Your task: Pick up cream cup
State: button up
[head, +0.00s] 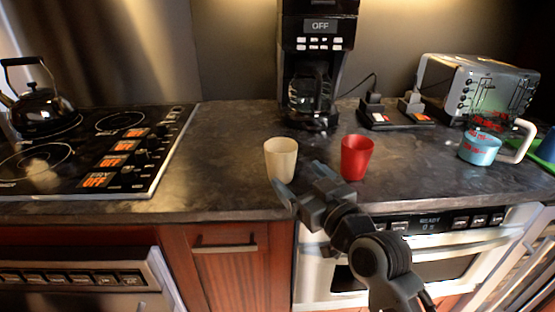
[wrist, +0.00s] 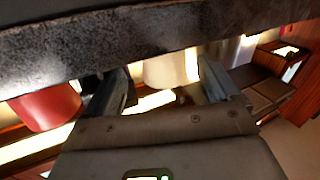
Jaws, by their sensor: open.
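The cream cup (head: 281,160) stands upright on the dark counter near its front edge, left of the red cup. My gripper (head: 298,181) is open, just in front and to the right of the cream cup in the head view. In the wrist view the cream cup (wrist: 170,70) shows in the gap between the two fingers of my gripper (wrist: 166,92), partly cut off by the dark counter edge. I cannot tell how deep it is between them. The fingers hold nothing.
The red cup (head: 356,158) stands close by on the right; it shows at the left in the wrist view (wrist: 45,108). A coffee maker (head: 318,65) is behind. A stove (head: 85,150) with a kettle is left; a blue cup (head: 480,148) and toaster (head: 480,85) are right.

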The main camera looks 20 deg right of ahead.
aim_at(288, 168)
jog(key=w, duration=0.4)
jog(key=w+a+p, duration=0.1)
jog(key=w, duration=0.1)
jog(key=shift+f, duration=0.1)
jog(key=shift+s, duration=0.1)
jog(key=c, duration=1.1)
